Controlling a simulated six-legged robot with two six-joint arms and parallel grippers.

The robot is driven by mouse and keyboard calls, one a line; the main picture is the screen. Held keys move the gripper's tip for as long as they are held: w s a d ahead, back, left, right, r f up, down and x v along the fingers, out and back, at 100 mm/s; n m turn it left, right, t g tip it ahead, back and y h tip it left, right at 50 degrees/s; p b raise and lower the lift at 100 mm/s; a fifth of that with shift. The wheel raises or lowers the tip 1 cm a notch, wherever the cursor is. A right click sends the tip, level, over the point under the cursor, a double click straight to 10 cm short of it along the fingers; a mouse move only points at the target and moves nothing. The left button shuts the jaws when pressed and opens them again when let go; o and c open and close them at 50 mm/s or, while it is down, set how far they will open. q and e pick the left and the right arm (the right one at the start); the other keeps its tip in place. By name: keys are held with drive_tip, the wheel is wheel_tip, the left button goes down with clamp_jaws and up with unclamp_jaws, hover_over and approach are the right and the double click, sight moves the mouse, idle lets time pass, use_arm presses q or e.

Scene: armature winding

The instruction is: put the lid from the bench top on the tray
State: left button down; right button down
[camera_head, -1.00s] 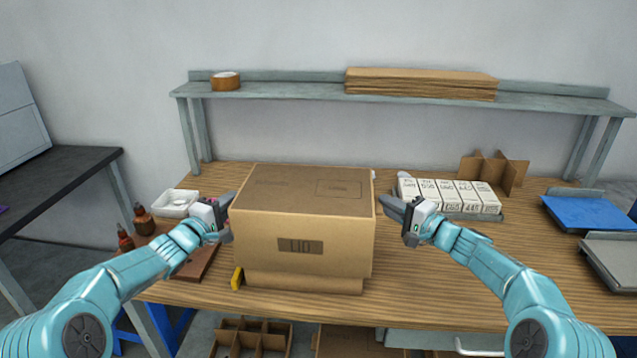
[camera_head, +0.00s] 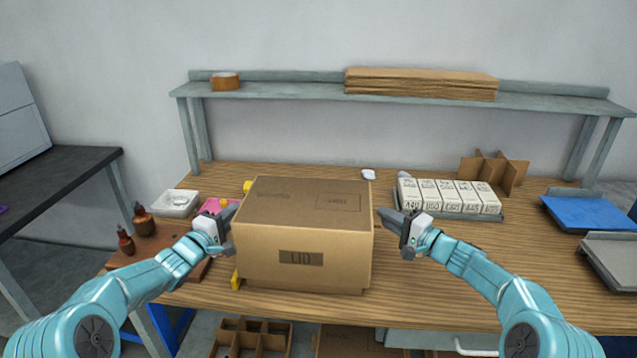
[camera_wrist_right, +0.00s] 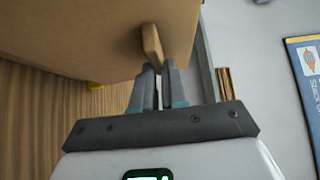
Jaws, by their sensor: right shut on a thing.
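The lid (camera_head: 301,257) is a large brown cardboard cover marked LID in the head view. It sits level in the middle of the bench top (camera_head: 440,280), its lower edge near the wood. The tray is hidden beneath the lid. My right gripper (camera_head: 383,214) is shut on a small cardboard tab (camera_wrist_right: 152,46) on the lid's right side; the fingertips (camera_wrist_right: 159,74) meet the tab in the wrist view. My left gripper (camera_head: 233,214) is at the lid's left side, its fingers together against it; the tips are partly hidden.
White labelled boxes (camera_head: 450,198) and a cardboard divider (camera_head: 494,171) stand to the right. A white dish (camera_head: 174,203), a pink item (camera_head: 213,205) and brown bottles (camera_head: 143,219) are at left. Yellow pieces (camera_head: 236,277) sit beside the lid. A shelf (camera_head: 290,88) runs behind.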

idle(0.4)
